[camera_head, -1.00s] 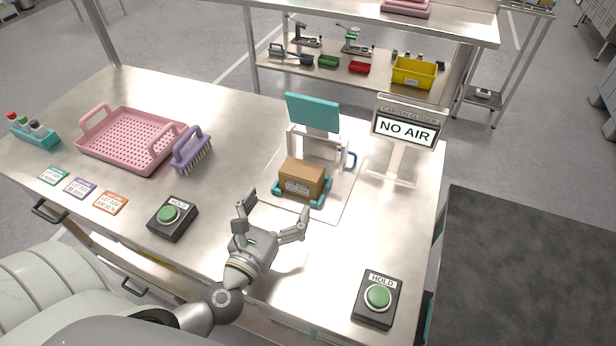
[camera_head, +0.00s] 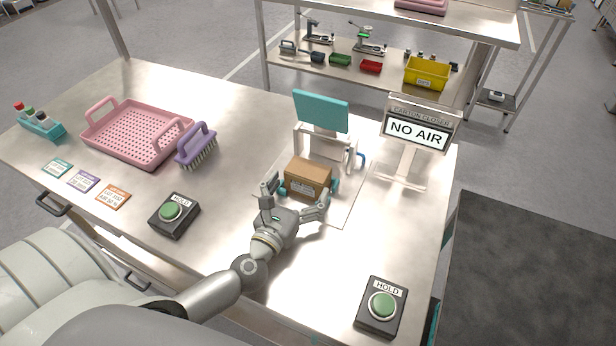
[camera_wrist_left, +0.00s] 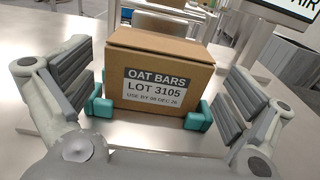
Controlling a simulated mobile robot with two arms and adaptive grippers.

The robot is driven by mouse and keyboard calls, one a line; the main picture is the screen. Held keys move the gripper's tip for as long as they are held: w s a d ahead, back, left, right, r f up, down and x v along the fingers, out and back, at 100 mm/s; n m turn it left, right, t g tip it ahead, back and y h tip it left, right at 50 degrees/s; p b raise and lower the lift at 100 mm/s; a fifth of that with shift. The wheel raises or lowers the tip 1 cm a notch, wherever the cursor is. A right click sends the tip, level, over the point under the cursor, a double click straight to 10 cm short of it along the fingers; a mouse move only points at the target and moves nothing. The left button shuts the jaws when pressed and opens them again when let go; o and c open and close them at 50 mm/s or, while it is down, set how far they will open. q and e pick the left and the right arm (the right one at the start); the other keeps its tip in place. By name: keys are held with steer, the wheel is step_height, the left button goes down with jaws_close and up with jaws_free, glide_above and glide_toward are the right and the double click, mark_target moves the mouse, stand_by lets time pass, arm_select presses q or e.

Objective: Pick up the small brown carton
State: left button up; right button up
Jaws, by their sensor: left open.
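The small brown carton (camera_head: 308,178) sits upright between teal corner stops in front of the carton closer on the table. In the left wrist view the carton (camera_wrist_left: 158,78) faces me with a label reading OAT BARS, LOT 3105. The teal stops (camera_wrist_left: 197,115) hold its lower front corners. My left gripper (camera_head: 296,196) is open, its fingers spread to either side of the carton's near end. In the left wrist view the open fingers (camera_wrist_left: 150,95) stand left and right of the carton with gaps, not touching it. My right gripper is not in view.
The carton closer's NO AIR sign (camera_head: 417,133) stands right of the carton, its teal panel (camera_head: 321,111) behind. HOLD buttons (camera_head: 173,214) (camera_head: 381,306) sit near the front edge. A pink tray (camera_head: 137,133) and purple brush (camera_head: 197,146) lie left. Table between is clear.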

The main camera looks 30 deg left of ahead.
mark_target(308, 173)
arm_select(q)
steer(key=w+p, duration=0.1)
steer(key=w, duration=0.4)
steer(key=shift+a, duration=0.15)
steer(key=shift+s, duration=0.1)
steer(key=c, duration=0.9)
steer(key=shift+r, duration=0.1)
